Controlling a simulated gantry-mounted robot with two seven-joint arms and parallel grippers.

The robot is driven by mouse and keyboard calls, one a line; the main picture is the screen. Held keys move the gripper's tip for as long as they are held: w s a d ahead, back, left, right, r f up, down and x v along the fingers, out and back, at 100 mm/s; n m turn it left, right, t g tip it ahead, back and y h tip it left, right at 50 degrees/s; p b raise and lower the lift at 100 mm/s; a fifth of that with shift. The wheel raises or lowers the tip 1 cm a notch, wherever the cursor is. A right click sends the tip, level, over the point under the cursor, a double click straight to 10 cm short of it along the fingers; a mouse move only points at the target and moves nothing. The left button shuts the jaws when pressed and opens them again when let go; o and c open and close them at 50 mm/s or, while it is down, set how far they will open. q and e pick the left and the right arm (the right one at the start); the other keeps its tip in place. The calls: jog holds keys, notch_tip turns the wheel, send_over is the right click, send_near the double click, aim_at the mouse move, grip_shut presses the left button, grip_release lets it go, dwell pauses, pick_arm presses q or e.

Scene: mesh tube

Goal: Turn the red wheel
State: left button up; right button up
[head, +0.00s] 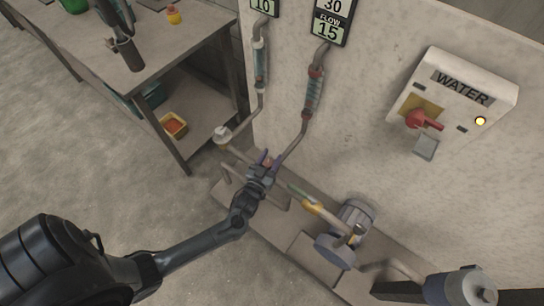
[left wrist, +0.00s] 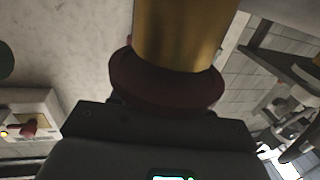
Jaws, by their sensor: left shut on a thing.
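The red wheel (left wrist: 165,88) shows dark red and close up in the left wrist view, around the base of a brass-coloured cylinder (left wrist: 182,30). In the head view only a small reddish bit of it (head: 268,162) shows between the fingers. My left gripper (head: 268,164) is shut on the wheel, at the pipe junction low in front of the pale wall. The fingers and the wheel's far side are mostly hidden in the left wrist view. My right gripper is in neither view.
Sloping pipes with clear sections (head: 313,92) rise just behind the gripper. A grey pump (head: 345,235) stands to the right. A WATER box (head: 455,100) with a red switch (head: 422,120) is on the wall. A workbench (head: 165,55) stands at the left.

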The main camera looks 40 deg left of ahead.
pick_arm(q)
jog(key=n+g+y, duration=0.1)
jog(key=n+y, duration=0.1)
jog(key=y, duration=0.1)
jog(key=shift+a+n+g, duration=0.15)
jog(key=shift+n+g, duration=0.15)
jog(key=shift+s+a+n+g+y+b, duration=0.2)
jog(key=shift+n+g+y, duration=0.3)
jog(key=shift+y, duration=0.35)
jog(key=shift+a+n+g+y+b, duration=0.1)
jog(key=shift+n+g+y+b, duration=0.25)
jog(key=shift+y, duration=0.5)
jog(key=shift+n, duration=0.25)
jog(key=o, duration=1)
jog(key=shift+c, duration=0.2)
jog(key=shift+h, duration=0.3)
